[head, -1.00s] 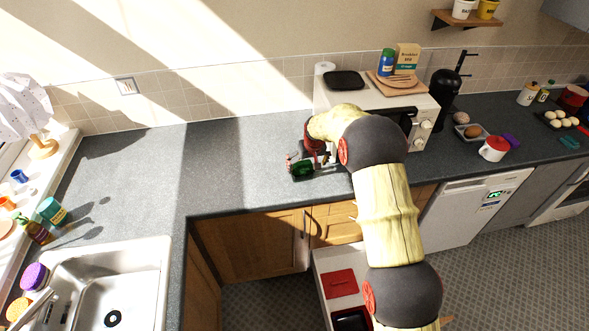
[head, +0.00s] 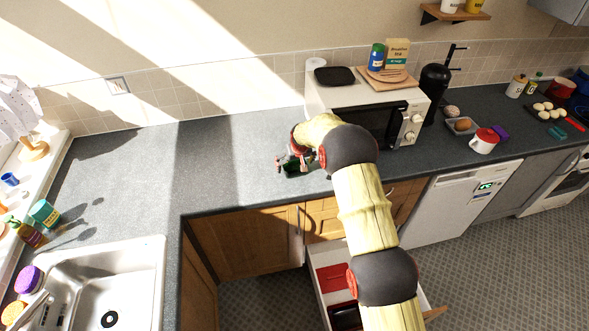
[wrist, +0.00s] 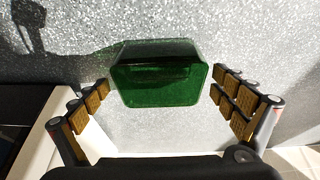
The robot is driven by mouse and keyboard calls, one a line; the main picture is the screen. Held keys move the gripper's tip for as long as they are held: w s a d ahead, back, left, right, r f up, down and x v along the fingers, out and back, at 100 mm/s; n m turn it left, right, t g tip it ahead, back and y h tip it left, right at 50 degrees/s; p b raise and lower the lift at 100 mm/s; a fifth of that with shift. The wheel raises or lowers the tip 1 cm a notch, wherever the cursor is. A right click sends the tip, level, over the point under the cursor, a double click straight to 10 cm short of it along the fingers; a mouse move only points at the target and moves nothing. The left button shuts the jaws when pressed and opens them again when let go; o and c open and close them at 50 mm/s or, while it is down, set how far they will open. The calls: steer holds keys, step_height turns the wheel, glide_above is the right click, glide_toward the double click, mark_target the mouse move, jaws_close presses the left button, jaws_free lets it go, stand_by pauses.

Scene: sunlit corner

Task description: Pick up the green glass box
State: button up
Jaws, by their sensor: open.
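The green glass box (wrist: 160,80) sits on the grey counter between the fingers of my gripper (wrist: 164,95) in the wrist view. A gap shows between the box and the pads on each side, so my gripper is open around it and does not appear to touch it. In the head view the box (head: 292,170) is a small dark green shape near the front of the counter, partly hidden by my gripper (head: 290,162).
A white microwave (head: 411,125) stands right behind my arm, with a black tray (head: 334,76) on top. An open drawer (head: 331,277) juts out below the counter. The counter (head: 150,160) to the left is clear up to the sink (head: 145,260).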

steer(key=shift+c, duration=1.4)
steer(key=c, duration=1.1)
steer(key=shift+c, duration=0.4)
